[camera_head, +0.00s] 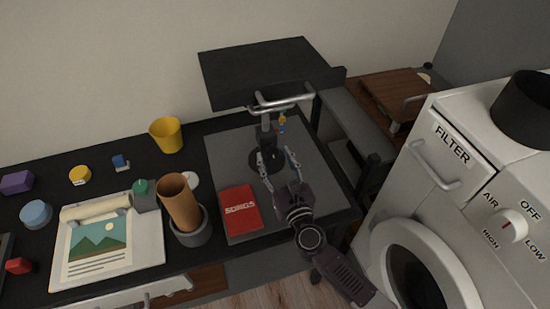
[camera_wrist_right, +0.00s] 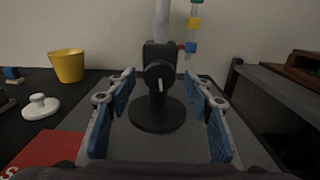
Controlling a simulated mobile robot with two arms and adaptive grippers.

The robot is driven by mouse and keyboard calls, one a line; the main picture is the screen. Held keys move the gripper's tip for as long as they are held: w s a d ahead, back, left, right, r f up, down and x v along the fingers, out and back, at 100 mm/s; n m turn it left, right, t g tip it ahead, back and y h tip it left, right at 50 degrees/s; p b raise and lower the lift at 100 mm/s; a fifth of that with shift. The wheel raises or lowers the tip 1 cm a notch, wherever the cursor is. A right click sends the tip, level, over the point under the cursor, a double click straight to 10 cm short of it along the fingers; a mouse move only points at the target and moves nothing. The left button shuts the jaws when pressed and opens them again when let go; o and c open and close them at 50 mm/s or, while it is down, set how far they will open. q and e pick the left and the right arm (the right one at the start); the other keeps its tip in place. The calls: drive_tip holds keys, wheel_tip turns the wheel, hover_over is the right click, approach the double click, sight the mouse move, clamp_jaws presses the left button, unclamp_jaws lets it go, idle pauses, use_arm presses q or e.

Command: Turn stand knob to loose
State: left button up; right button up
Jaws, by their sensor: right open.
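A black stand (camera_head: 268,158) with a round base stands on the grey mat at the back of the desk. In the right wrist view the stand's round black knob (camera_wrist_right: 159,72) faces me, with a light marking line that looks near upright, tipped slightly. The stand's round base (camera_wrist_right: 158,115) shows below it, and a grey post rises above. My right gripper (camera_head: 276,170) is open and empty. Its blue-padded fingers (camera_wrist_right: 160,100) spread to either side of the stand, with the knob centred between and beyond them; no contact shows. My left gripper is not in view.
A red songs book (camera_head: 240,211) lies in front of the stand. A yellow cup (camera_head: 166,135), a brown tube in a grey holder (camera_head: 191,236) and a picture sheet (camera_head: 105,250) are left. Coloured blocks (camera_wrist_right: 193,30) hang behind the stand. A white machine (camera_head: 440,210) stands right.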

drive_tip(key=shift+c, duration=0.6)
drive_tip(key=c, duration=1)
drive_tip(key=shift+c, duration=0.2)
